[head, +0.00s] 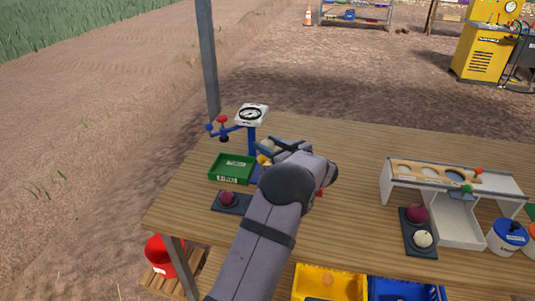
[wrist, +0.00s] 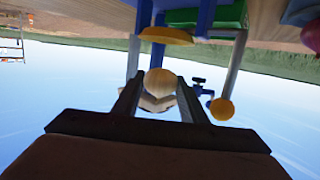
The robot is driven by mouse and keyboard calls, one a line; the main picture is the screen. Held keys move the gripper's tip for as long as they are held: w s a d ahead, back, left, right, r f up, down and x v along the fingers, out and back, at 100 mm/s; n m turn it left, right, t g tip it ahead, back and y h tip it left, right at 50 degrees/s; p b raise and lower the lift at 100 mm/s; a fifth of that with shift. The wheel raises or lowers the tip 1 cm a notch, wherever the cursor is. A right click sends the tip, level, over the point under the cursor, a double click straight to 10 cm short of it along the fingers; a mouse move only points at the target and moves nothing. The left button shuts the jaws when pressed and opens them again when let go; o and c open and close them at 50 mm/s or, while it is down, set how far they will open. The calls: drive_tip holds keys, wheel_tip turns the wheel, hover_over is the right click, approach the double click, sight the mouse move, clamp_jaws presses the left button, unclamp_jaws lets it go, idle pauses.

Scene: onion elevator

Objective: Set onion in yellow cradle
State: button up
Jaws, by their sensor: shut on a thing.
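My gripper (wrist: 160,88) is shut on a pale yellow onion (wrist: 159,80), held between its two dark fingers in the wrist view. A yellow cradle (wrist: 167,36) shows as a dish on a blue support near the top of that view, apart from the onion in the picture. In the head view my gripper (head: 288,148) is beside the blue stand with the dial, at the back left of the table. My own arm and gripper hide most of the onion and the cradle there.
The blue stand carries a white dial (head: 251,115) and coloured knobs. A green tray (head: 232,168) stands before it. A red onion (head: 227,198) lies on a dark pad. A white rack (head: 455,190) stands right, with red and white onions on a dark tray (head: 417,246). The table middle is clear.

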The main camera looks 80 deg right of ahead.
drive_tip(key=shift+f, duration=1.85)
drive_tip(key=shift+f, duration=0.15)
drive_tip(key=o, duration=1.1)
drive_tip(key=shift+c, duration=0.2)
drive_tip(key=shift+r, duration=0.25)
drive_tip(key=shift+v, duration=2.75)
